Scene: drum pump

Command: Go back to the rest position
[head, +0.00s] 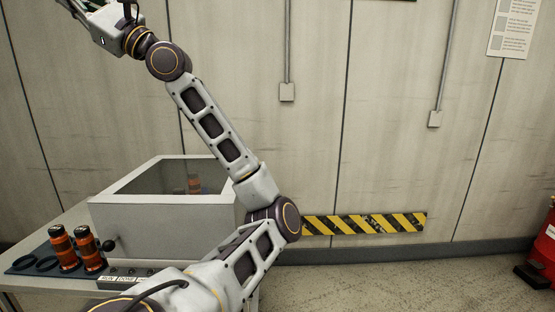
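My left arm rises from the bottom of the head view, bends at an elbow in front of a grey box, and reaches to the upper left. My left gripper (103,22) is at the top left, high above the table and cut by the frame edge. Its fingertips do not show clearly, so I cannot tell whether it is open or shut. No held thing can be made out there. My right gripper is not in view.
A grey box (128,216) with a window on top stands on the table (65,219); an orange cylinder (194,184) shows inside. Two orange-black cylinders (63,249) (89,249) stand in a dark rack (24,266) with empty rings. Red equipment (546,245) stands far right. Floor between is clear.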

